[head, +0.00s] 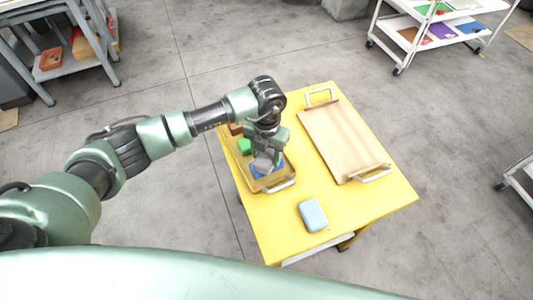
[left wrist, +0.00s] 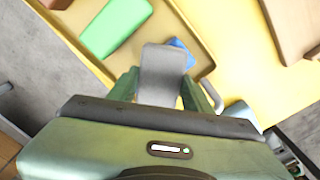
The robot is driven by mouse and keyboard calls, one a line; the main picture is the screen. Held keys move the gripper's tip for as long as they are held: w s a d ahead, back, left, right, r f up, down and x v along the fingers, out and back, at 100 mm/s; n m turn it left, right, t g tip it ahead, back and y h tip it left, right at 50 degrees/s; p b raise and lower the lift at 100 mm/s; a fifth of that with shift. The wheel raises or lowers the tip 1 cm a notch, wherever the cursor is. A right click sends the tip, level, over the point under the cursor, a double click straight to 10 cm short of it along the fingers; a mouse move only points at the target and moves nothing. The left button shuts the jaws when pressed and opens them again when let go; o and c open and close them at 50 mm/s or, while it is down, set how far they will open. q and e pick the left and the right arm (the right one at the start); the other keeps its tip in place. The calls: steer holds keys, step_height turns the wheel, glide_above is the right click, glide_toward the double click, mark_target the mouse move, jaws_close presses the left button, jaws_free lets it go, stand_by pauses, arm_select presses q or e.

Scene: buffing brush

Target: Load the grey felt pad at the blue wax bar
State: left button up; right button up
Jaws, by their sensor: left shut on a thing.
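My left gripper (head: 265,150) is shut on the grey felt pad (head: 263,166) and points down over the tray with the wax bars (head: 289,174). The pad also shows between the fingers in the left wrist view (left wrist: 162,68). The blue wax bar (head: 256,173) lies in the near end of the tray, partly hidden under the pad; one corner shows beside the pad in the left wrist view (left wrist: 181,50). I cannot tell whether pad and bar touch. The green bar (head: 243,147) lies farther along the tray, with a brown-red bar (head: 235,129) beyond it. My right gripper is out of view.
The yellow table (head: 270,228) also holds a large wooden tray (head: 340,140) with metal handles at right and a light blue block (head: 313,215) near the front. The table between these is clear. White shelf carts (head: 410,42) stand beyond on the grey floor.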

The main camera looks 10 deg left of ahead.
mark_target(266, 156)
arm_select(q)
steer(key=shift+r+p, duration=2.35)
steer(key=shift+r, duration=1.15)
